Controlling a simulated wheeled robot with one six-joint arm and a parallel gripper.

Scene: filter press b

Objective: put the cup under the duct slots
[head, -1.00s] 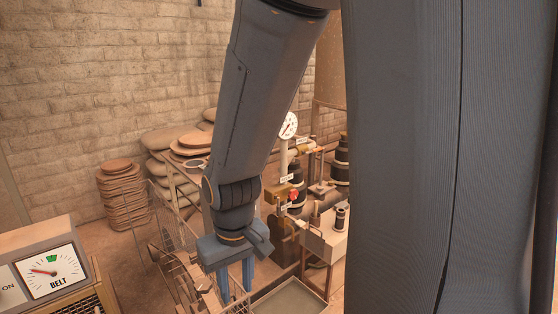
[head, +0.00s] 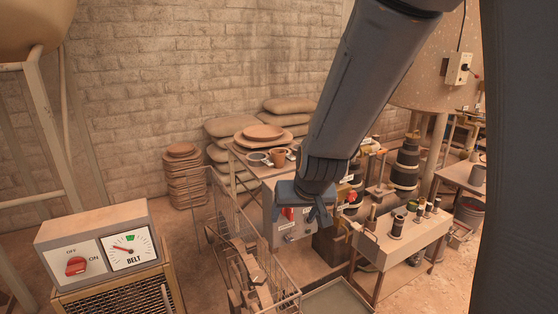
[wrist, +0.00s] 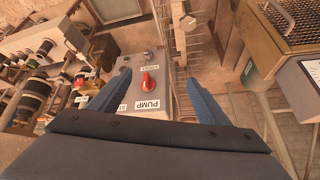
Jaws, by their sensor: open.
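A small terracotta cup (head: 278,156) stands on a table at the back, in front of a stack of terracotta plates. A grey cup-like vessel (head: 477,175) stands on a bench at the far right. I cannot tell which of the two is the task's cup. My gripper (head: 318,214) is open and empty, pointing down in front of the grey pump box (head: 282,222), nearer than the terracotta cup. In the wrist view its two blue fingers (wrist: 157,92) are spread, with the red pump knob (wrist: 147,82) between them. I cannot make out the duct slots.
A wire cart (head: 252,270) stands below my gripper. The belt control panel (head: 100,250) is at the front left. A small bench (head: 400,240) with dark cylinders stands to the right. Stacked sacks (head: 285,115) lie against the brick wall. Some floor is clear at left.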

